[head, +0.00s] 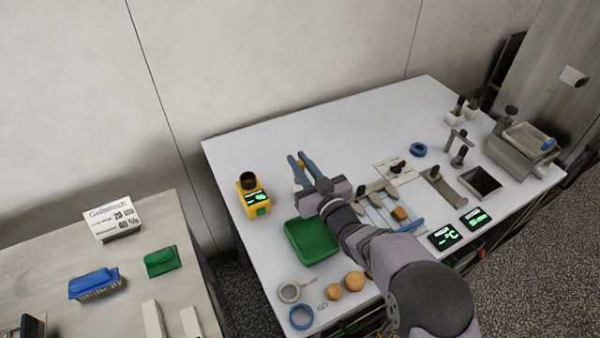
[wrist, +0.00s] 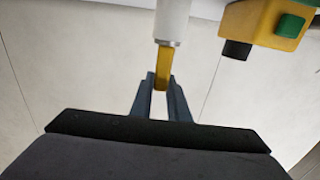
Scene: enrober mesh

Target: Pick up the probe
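The probe (wrist: 164,66) shows in the wrist view as a narrow yellow part with a metal collar and a thick white body running off the top edge. My gripper (wrist: 161,82) has its two fingers closed against both sides of the yellow part. In the head view my gripper (head: 300,163) is over the far left part of the white table, to the right of the yellow meter. A bit of yellow shows between the fingers there. The probe's white body cannot be made out in the head view, and its far end is out of the wrist view.
The yellow meter (head: 254,196) stands at the table's left edge; it also shows in the wrist view (wrist: 268,20). A green tray (head: 311,241) lies below my gripper in the picture. Blocks and displays crowd the right. The back of the white table (head: 300,121) is clear.

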